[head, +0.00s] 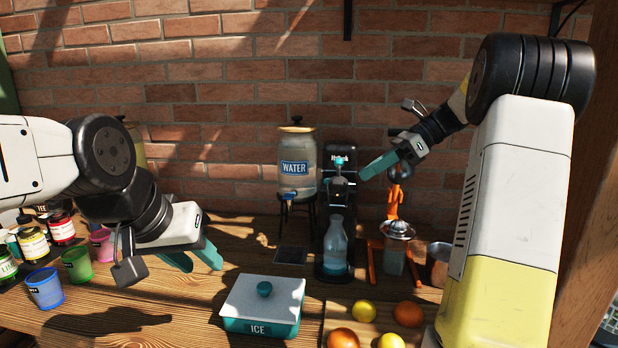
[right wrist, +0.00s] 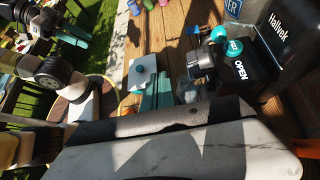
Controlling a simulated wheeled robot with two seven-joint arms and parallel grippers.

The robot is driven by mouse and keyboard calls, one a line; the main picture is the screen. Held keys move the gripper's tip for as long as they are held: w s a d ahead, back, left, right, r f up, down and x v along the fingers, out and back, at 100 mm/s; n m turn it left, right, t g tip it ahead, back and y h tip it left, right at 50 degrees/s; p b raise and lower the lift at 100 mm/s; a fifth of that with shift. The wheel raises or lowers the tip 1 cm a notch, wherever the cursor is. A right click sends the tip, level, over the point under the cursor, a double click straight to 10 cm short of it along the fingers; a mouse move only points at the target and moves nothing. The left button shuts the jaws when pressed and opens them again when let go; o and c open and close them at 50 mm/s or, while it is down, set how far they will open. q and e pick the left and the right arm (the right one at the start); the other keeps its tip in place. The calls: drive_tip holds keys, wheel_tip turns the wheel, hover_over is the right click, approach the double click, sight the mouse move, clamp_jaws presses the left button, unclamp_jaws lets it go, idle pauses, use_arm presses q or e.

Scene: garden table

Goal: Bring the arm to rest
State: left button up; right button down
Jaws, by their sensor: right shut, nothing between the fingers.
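My left gripper (head: 205,269) hangs above the table at the left of centre, its two teal fingers apart with nothing between them. My right gripper (head: 364,177) is raised in front of the brick wall, beside the black machine (head: 338,255), pointing left and down. Its teal fingers are together and empty. They also show in the right wrist view (right wrist: 156,92), with the white-lidded ice box (right wrist: 142,72) beyond them.
The ice box (head: 262,306) stands below and right of my left gripper. A water dispenser (head: 297,165), a bottle (head: 336,248), a glass juicer (head: 396,245) and a fruit tray (head: 325,318) are around the machine. Cups and jars, including a blue cup (head: 46,289), stand left.

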drive_tip(key=s+a+f+n+t+h, duration=0.1)
drive_tip(key=s+f+n+t+h, duration=0.1)
drive_tip(key=s+n, duration=0.5)
drive_tip(key=s+a+f+n+t+h, duration=0.2)
drive_tip(key=s+n+h, duration=0.2)
drive_tip(key=s+n, duration=0.3)
drive_tip(key=s+a+f+n+t+h, duration=0.1)
drive_tip(key=s+a+f+n+h, duration=0.1)
drive_tip(key=s+n, duration=0.5)
drive_tip(key=shift+s+a+t+h, duration=0.25)
drive_tip(key=shift+s+t+h, duration=0.15)
drive_tip(key=shift+s, duration=0.85)
